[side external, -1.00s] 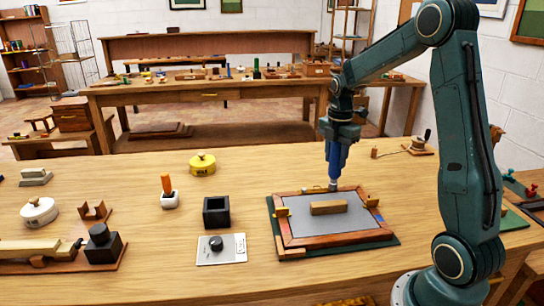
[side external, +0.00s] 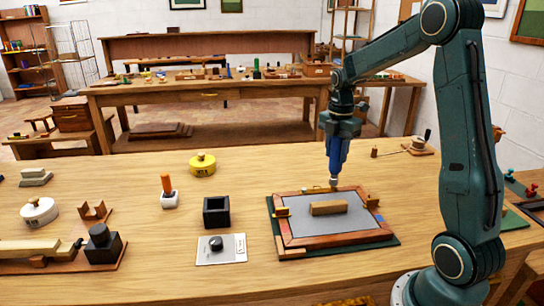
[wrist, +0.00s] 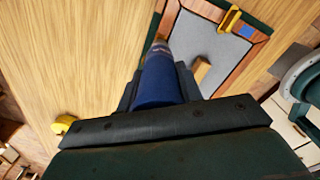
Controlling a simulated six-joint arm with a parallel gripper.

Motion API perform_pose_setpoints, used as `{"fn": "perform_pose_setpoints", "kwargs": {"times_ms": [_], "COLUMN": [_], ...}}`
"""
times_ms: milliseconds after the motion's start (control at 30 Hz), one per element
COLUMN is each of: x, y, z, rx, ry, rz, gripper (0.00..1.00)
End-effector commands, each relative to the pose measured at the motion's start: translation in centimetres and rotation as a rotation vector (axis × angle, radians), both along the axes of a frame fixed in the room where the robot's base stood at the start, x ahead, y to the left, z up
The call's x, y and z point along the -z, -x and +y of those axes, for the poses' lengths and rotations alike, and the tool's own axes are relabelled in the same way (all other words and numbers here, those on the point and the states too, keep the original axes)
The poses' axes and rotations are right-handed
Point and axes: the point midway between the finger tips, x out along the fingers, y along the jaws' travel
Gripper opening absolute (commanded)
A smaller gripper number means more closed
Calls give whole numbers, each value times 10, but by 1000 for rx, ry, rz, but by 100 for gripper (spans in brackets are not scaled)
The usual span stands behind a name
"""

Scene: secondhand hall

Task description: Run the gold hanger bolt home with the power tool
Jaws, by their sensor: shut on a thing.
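My gripper (side external: 338,133) is shut on a blue power tool (side external: 337,155), held upright with its grey nose down. The nose is at the far rail of a reddish wooden frame (side external: 338,240), very close to a small gold piece (side external: 315,189) there, which may be the hanger bolt. I cannot tell whether they touch. In the wrist view the blue tool (wrist: 160,80) points away from my gripper and hides what lies beneath its tip.
The frame lies on a green mat (side external: 274,232), with a grey panel, a wooden block (side external: 328,208) and gold pieces (side external: 372,200) at its sides. A black box (side external: 216,212), a grey dial plate (side external: 222,250) and a yellow tin (side external: 203,164) stand left. The table between is clear.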

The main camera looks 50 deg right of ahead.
Motion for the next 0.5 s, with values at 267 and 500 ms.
{"fn": "perform_pose_setpoints", "kwargs": {"times_ms": [267,500], "x": [-13,-23], "y": [0,-1], "z": [0,0], "rx": [0,0], "ry": [2,3], "rz": [-3,-4], "gripper": [0,0]}}
